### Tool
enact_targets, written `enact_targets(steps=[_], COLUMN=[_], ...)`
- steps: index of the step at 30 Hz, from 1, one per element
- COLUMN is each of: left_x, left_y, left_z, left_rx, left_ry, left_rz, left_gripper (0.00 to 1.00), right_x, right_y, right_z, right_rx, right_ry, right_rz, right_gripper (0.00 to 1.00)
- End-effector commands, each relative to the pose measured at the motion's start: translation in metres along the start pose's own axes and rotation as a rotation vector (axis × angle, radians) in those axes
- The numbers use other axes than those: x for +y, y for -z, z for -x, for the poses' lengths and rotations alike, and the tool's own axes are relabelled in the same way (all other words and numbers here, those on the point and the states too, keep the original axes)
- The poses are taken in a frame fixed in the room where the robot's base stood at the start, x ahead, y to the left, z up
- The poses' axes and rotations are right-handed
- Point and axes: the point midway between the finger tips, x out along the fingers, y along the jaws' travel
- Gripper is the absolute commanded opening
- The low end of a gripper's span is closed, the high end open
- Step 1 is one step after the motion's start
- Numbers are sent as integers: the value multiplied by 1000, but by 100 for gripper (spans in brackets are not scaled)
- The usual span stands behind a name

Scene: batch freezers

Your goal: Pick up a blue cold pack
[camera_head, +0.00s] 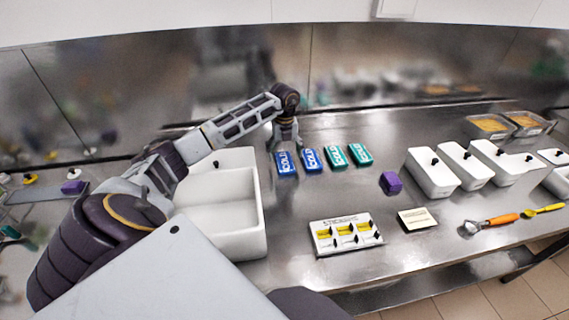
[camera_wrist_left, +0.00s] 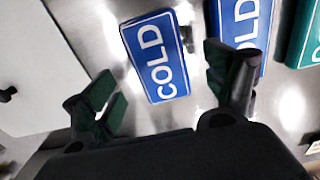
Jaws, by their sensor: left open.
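Two blue cold packs lettered "COLD" lie side by side on the steel counter in the head view: the left one (camera_head: 286,164) and the right one (camera_head: 312,161). My left gripper (camera_head: 284,147) is above the far end of the left blue pack. In the left wrist view, my open left gripper (camera_wrist_left: 162,90) has one finger on each side of the left blue pack (camera_wrist_left: 156,57), apart from it. The right blue pack (camera_wrist_left: 242,20) is behind the right finger in that view. My right gripper is not in view.
Two teal packs (camera_head: 334,157) (camera_head: 360,155) lie right of the blue ones. A white open bin (camera_head: 257,235) stands left. A purple block (camera_head: 391,182), a white tray with yellow items (camera_head: 345,252), a card (camera_head: 417,219) and white lidded tubs (camera_head: 432,178) are on the counter.

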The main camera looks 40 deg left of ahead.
Motion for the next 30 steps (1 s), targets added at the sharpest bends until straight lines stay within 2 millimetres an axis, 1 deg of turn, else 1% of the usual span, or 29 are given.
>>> enact_targets(steps=[1, 6, 9, 14, 25, 26, 30], left_x=[0, 1, 0, 0, 1, 1, 1], left_y=[1, 0, 0, 0, 0, 0, 0], left_z=[-7, -25, -32, -35, -35, -35, -35], left_rx=[4, 2, 2, 1, 1, 1, 1], left_ry=[-2, -2, 0, 0, 0, 0, -1], left_rz=[1, 1, 0, 0, 0, 0, 0], left_gripper=[86, 86, 86, 86, 86, 83, 65], right_x=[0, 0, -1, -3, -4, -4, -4], right_y=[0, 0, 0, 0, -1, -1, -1], right_z=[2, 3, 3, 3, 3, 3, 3], right_rx=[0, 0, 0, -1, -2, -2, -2], right_ry=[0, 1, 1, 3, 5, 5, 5], right_rz=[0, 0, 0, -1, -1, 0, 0], right_gripper=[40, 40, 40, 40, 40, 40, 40])
